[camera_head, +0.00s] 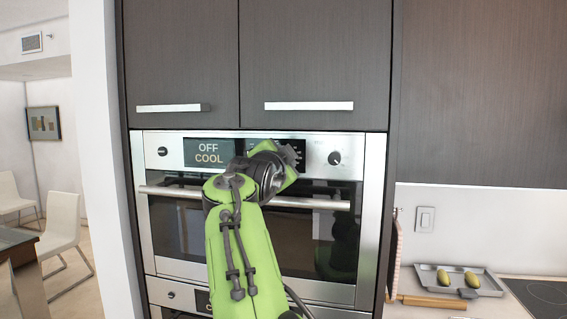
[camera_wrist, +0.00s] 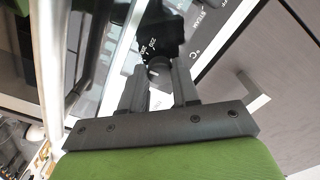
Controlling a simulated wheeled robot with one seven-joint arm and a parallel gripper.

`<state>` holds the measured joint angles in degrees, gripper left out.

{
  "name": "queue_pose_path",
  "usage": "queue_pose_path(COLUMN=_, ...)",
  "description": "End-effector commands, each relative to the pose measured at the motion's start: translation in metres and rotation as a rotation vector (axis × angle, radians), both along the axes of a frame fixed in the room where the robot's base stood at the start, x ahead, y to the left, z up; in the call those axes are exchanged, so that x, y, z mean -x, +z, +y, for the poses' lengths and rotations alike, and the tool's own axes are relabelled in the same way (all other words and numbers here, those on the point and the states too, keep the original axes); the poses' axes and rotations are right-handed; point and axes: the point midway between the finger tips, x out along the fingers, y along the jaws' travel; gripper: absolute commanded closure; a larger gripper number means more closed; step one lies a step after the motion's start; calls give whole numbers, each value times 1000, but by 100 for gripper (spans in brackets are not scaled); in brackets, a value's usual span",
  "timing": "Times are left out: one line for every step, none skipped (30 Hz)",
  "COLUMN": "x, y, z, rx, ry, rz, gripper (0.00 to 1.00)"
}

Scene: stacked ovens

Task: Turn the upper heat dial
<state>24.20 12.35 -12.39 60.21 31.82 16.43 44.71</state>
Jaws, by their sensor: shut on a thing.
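The upper heat dial (camera_wrist: 158,72) is a small dark round knob with white numbers around it on a black panel. In the wrist view it sits between the two fingers of my gripper (camera_wrist: 160,78), which is shut on it. In the head view my gripper (camera_head: 291,156) is at the middle of the upper oven's control strip and hides the dial. The upper oven's display (camera_head: 209,153) reads "OFF COOL".
A knob (camera_head: 334,158) is on the right of the control strip and another (camera_head: 162,151) on the left. The oven's door handle (camera_head: 170,191) runs below. Cabinet handles (camera_head: 309,106) are above. A tray (camera_head: 429,279) with green fruit stands on the right counter.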

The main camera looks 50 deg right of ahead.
Motion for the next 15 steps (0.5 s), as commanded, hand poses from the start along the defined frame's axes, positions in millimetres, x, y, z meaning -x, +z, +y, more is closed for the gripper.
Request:
queue_pose_path(x=-1, y=-5, z=-1, rx=-23, ry=0, rz=-24, gripper=100)
queue_pose_path(x=-1, y=-5, z=-1, rx=-31, ry=0, rz=-43, gripper=100)
queue_pose_path(x=-2, y=-5, z=-1, rx=-42, ry=-1, rz=-66, gripper=100)
queue_pose_path(x=-2, y=-5, z=-1, rx=-50, ry=0, rz=-83, gripper=100)
queue_pose_path(x=-2, y=-5, z=-1, rx=-56, ry=0, rz=-99, gripper=100)
queue_pose_path(x=-2, y=-5, z=-1, rx=-65, ry=0, rz=-118, gripper=100)
queue_pose_path(x=-2, y=-5, z=-1, rx=-71, ry=0, rz=-132, gripper=100)
queue_pose_path(x=-2, y=-5, z=-1, rx=-76, ry=0, rz=-145, gripper=100)
queue_pose_path(x=-2, y=-5, z=0, rx=-81, ry=0, rz=-160, gripper=100)
queue_pose_path(x=-2, y=-5, z=0, rx=-86, ry=0, rz=-171, gripper=100)
queue_pose_path(x=-2, y=-5, z=-1, rx=-90, ry=0, rz=-179, gripper=100)
queue_pose_path(x=-2, y=-4, z=-1, rx=-94, ry=0, rz=-190, gripper=100)
queue_pose_path(x=-2, y=-4, z=-1, rx=-97, ry=0, rz=-198, gripper=100)
queue_pose_path(x=-2, y=-4, z=0, rx=-100, ry=0, rz=-203, gripper=100)
queue_pose_path(x=-2, y=-4, z=0, rx=-103, ry=0, rz=-209, gripper=100)
